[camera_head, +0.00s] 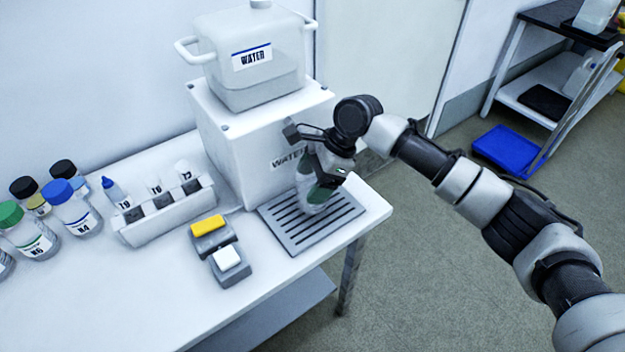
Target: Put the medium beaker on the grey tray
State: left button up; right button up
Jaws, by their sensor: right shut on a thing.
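The grey tray (292,237) is a flat slotted plate on the white table, in front of the white water dispenser. My right gripper (320,188) points down over the tray, in front of the dispenser. It is shut on a clear glass vessel, which looks like the medium beaker (312,207). The beaker looks roughly upright, with its lower part over the back half of the tray. The fingers hide much of it. I cannot tell whether its base touches the tray. My left gripper is not in view.
The dispenser box (222,135) carries a water tank (255,70). A white rack (165,212) with labelled items and several capped bottles (72,210) stand at the left. Yellow and white blocks sit on small grey stands (231,275). The table's front right corner is clear.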

jog(key=shift+a+f, duration=0.1)
jog(key=shift+f, duration=0.2)
jog(key=shift+f+p, duration=0.3)
jog(key=shift+p, duration=0.2)
jog(key=shift+s+f, duration=0.15)
jog(key=shift+f, duration=0.1)
jog(key=o, duration=0.9)
jog(key=shift+f, duration=0.15)
jog(key=shift+o, duration=0.2)
